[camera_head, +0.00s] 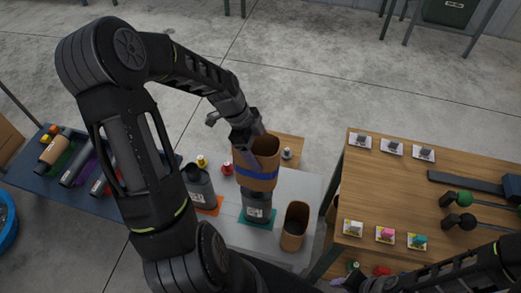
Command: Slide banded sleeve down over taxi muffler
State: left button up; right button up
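The banded sleeve (257,172), a brown open tube with a blue band, is upright over the white-grey table. My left gripper (247,140) is at its upper left rim and appears shut on its wall. Directly below, a grey muffler (257,203) with a white label stands on a teal mat. The sleeve hides this muffler's top, so I cannot tell how far the sleeve surrounds it. Another grey muffler (200,187) stands on an orange mat to the left. The labels are too small to read. My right gripper (346,282) is low at the bottom edge, its fingers unclear.
A plain brown sleeve (295,226) stands right of the teal mat (243,217). Small red (227,168) and yellow (202,161) pieces sit behind the mufflers. A wooden table (385,185) at right holds cards and tools. A dark table (32,178) at left holds several cylinders.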

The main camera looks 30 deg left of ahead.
pick_arm(q)
jog(key=shift+s, duration=0.25)
pick_arm(e)
jog(key=shift+s, duration=0.2)
